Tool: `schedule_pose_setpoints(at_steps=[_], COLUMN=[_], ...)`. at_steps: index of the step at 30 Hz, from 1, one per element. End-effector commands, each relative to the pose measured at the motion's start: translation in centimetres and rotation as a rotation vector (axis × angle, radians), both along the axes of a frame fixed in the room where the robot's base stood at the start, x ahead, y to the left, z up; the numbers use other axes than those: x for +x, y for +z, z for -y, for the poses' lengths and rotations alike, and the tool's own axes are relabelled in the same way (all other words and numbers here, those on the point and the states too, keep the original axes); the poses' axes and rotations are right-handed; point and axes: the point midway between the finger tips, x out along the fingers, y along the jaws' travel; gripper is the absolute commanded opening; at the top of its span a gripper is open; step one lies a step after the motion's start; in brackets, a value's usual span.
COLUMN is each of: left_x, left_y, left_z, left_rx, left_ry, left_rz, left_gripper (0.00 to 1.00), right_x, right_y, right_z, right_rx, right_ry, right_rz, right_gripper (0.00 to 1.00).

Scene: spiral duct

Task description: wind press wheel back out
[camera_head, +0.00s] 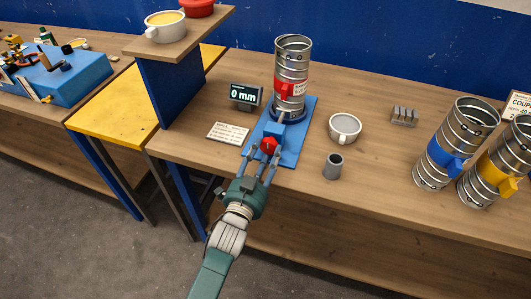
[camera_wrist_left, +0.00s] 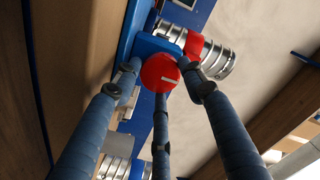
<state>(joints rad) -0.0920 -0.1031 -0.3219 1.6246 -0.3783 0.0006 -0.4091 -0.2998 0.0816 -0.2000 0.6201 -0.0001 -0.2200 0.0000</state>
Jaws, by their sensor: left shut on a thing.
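The press wheel is a red knob (camera_head: 268,146) at the front of a blue press (camera_head: 292,144) on the wooden bench. It also shows in the left wrist view as a red disc (camera_wrist_left: 160,73) with a pale line mark. My left gripper (camera_head: 262,160) has its fingers closed around the wheel from the front. A silver spiral duct (camera_head: 292,62) with a red band stands upright on the press behind the wheel. A small display (camera_head: 244,95) left of the press reads 0 mm. My right gripper is in neither view.
A white card (camera_head: 228,132) lies left of the press. A cup (camera_head: 345,128), a dark grey cylinder (camera_head: 333,166) and a small rack (camera_head: 404,116) stand to its right. Ducts with a blue band (camera_head: 444,152) and a yellow band (camera_head: 497,168) stand far right. A raised shelf (camera_head: 180,45) stands left.

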Motion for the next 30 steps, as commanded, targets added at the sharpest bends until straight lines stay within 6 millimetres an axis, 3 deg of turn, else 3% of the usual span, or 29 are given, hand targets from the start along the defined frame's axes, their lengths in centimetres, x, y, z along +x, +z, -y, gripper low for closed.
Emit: schedule_pose_setpoints(at_steps=[9,10,11,22,26,30], left_x=[-0.1,-0.1,-0.1,-0.4,-2.1,-5.0], left_y=[-0.1,-0.1,-0.1,-0.1,-0.2,-0.2], left_z=[0.1,0.1,0.1,-0.1,-0.6,-1.5], left_rx=[-0.006,-0.006,-0.006,-0.002,-0.002,-0.003], left_ry=[-0.002,-0.002,-0.002,0.000,0.000,-0.002], left_rz=[-0.003,-0.003,-0.003,-0.002,-0.004,-0.004], left_gripper=[0.15,0.43,0.49,0.49,0.49,0.49], right_x=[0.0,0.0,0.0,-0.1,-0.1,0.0], right_y=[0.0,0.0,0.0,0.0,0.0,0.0], right_z=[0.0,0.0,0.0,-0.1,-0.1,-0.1], right_rx=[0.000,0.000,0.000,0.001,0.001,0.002], right_ry=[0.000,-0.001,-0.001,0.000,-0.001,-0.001], right_rz=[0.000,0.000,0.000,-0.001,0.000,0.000], right_gripper=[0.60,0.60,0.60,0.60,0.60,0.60])
